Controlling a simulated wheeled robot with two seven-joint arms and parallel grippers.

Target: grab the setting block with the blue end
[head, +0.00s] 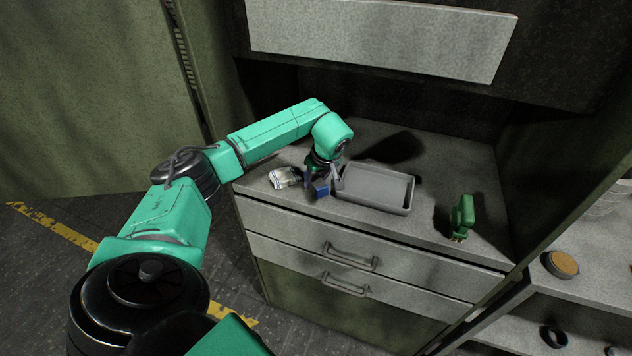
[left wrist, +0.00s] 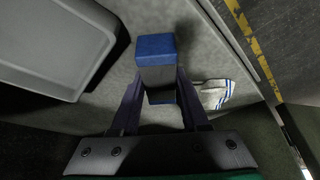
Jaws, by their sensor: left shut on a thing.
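The setting block is a grey block with a blue end. In the head view its blue end (head: 321,188) shows at my left gripper (head: 324,181), over the cabinet top left of the grey tray. In the left wrist view the block (left wrist: 157,62) sits between the two fingers of my left gripper (left wrist: 155,86), blue end pointing away from the palm. The fingers are shut on its grey part. I cannot tell whether the block still touches the surface. My right gripper is in neither view.
A grey tray (head: 409,199) stands just right of the gripper. A crumpled white and blue packet (head: 284,177) lies to its left. A green object (head: 462,216) stands near the right end of the top. The cabinet (head: 300,220) has drawers with handles; shelves stand at the right.

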